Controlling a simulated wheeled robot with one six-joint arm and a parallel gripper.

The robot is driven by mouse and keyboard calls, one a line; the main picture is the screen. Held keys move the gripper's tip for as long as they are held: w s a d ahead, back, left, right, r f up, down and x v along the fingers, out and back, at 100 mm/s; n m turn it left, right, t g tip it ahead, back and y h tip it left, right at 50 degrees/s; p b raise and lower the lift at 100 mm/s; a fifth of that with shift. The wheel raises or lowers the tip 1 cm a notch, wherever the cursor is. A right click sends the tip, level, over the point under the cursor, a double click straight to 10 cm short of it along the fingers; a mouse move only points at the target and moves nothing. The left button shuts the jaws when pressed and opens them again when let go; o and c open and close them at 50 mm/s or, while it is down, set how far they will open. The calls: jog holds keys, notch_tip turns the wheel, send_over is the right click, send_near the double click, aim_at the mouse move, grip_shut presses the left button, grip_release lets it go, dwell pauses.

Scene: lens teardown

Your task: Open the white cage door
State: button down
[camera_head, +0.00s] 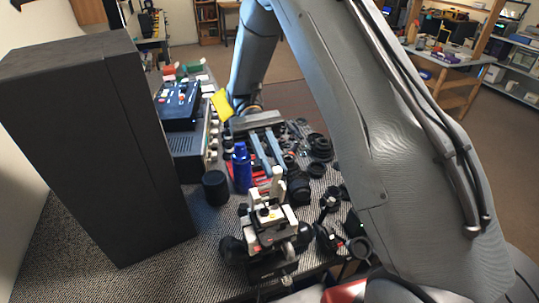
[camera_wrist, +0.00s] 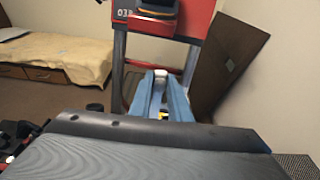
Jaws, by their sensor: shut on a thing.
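I cannot make out a white cage or its door for certain in either view. My gripper (camera_head: 276,167) reaches down over the cluttered table, with two blue fingers below a grey palm. Its fingers (camera_wrist: 160,78) also show in the wrist view, with a small pale piece (camera_wrist: 160,73) at their tips. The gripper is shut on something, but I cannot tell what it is. In the head view a white and black device (camera_head: 268,215) with a pale upright post stands just in front of the fingertips. I cannot tell whether they touch.
A blue bottle (camera_head: 241,167) and a black cylinder (camera_head: 215,188) stand left of the device. A large dark cabinet (camera_head: 95,140) fills the left. Black lens parts (camera_head: 318,147) crowd the right. In the wrist view a red frame (camera_wrist: 165,22) stands beyond, with a brown panel (camera_wrist: 228,65).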

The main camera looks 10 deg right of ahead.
jog(key=shift+f, duration=0.15)
jog(key=c, duration=1.6)
grip_release()
jog(key=shift+w, duration=0.1)
jog(key=shift+c, duration=0.2)
